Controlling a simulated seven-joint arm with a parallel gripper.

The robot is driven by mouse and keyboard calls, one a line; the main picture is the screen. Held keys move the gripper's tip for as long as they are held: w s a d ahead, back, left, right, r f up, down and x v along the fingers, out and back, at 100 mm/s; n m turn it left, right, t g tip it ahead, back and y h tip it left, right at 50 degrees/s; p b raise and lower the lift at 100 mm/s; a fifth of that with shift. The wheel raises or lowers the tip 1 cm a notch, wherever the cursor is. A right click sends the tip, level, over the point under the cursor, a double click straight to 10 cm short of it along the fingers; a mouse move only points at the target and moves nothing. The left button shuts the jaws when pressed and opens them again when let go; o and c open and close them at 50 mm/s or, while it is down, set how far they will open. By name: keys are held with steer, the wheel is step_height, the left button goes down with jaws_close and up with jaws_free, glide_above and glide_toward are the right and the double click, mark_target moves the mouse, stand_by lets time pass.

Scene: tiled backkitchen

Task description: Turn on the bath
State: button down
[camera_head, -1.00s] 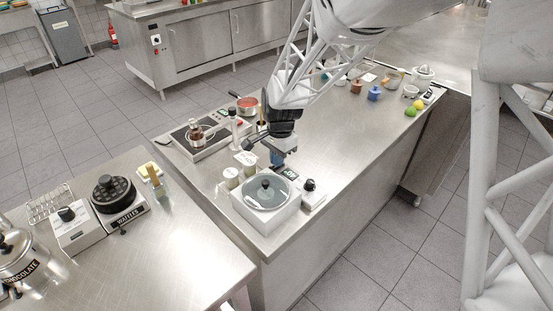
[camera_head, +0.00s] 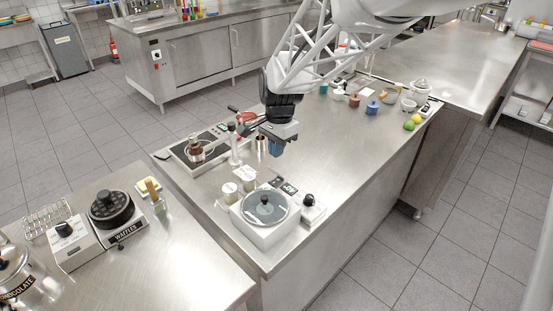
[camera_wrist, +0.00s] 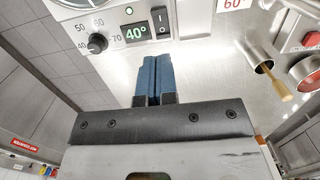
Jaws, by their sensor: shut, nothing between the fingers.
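The bath (camera_head: 262,232) is a white box with a round, grey see-through lid with a dark knob, at the bench's near end. Its panel, with a dark display (camera_head: 289,188) and a black knob (camera_head: 308,199), is on its right side. I cannot tell which way the rocker is pressed. My gripper (camera_head: 276,153) is shut and empty, its blue fingers (camera_wrist: 154,57) raised above the panel, apart from it.
Coloured pots and fruit line the bench's far right. The bench's middle is fairly clear.

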step_height(320, 180, up, 5)
steer(key=shift+r, duration=0.1)
stand_by(0.6)
steer(key=s+d+r+n+t, duration=0.1)
steer(key=s+d+n, duration=0.2)
steer(key=s+d, duration=0.3)
steer(key=s+d+r+n+t, duration=0.1)
steer(key=s+d+n, duration=0.2)
steer(key=s, duration=1)
steer(key=s+d+r+n+t, duration=0.1)
steer(key=s+d+n, duration=0.1)
steer(key=s+d, duration=0.7)
steer(key=shift+s+d+r+n+h, duration=0.2)
steer(key=shift+s+d+n+h, duration=0.2)
steer(key=shift+s, duration=0.3)
steer(key=shift+w, duration=0.1)
